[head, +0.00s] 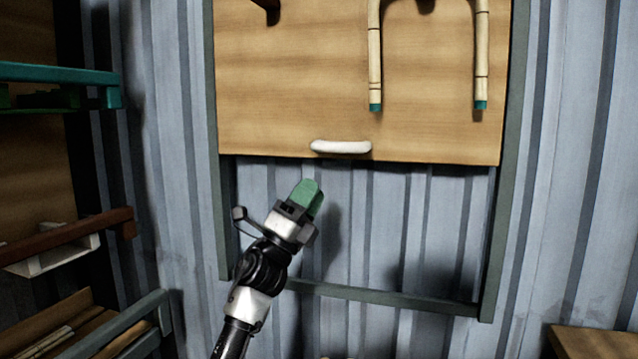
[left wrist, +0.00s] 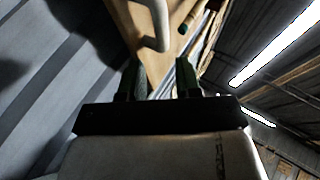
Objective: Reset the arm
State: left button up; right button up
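My left gripper (head: 306,197) is raised in front of the corrugated wall, below the wooden panel (head: 300,90), with its green fingers pointing up. In the left wrist view its two fingers (left wrist: 160,80) stand apart with nothing visible between them. The white handle (head: 341,147) on the panel's lower edge is above and slightly right of the fingertips in the head view. The handle (left wrist: 158,25) also shows beyond the fingers in the left wrist view, apart from them. My right gripper is in neither view.
A bent rattan piece (head: 375,60) with teal ends hangs on the panel. A grey-green frame (head: 390,299) surrounds the panel and the open space below it. Shelves (head: 60,74) stand at the left. A wooden surface (head: 592,342) shows at the lower right.

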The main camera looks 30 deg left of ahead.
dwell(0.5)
